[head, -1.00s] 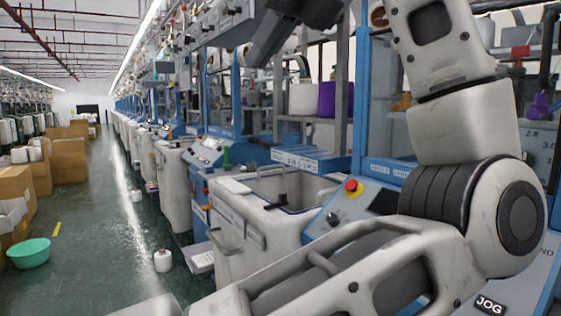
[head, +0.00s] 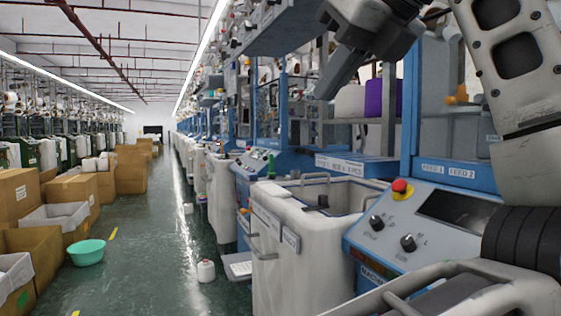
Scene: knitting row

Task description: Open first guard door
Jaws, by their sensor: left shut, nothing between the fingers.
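The nearest knitting machine has a blue upright frame (head: 411,95) with a clear or open front at the right of the head view. I cannot tell which part is the first guard door, nor make out a handle. My left gripper (head: 330,82) is dark, shut and empty, raised at the upper middle, in front of the machine frames in the picture. I cannot tell whether it touches anything. My left arm covers the right side of the nearest machine. My right gripper is not in view.
A control panel with a red button (head: 400,186) sits below the frame. A pale bin (head: 295,255) stands beside it. A white container (head: 206,271) and a teal basin (head: 87,252) are on the floor. The green aisle (head: 160,240) is mostly clear; cardboard boxes (head: 72,190) line its left side.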

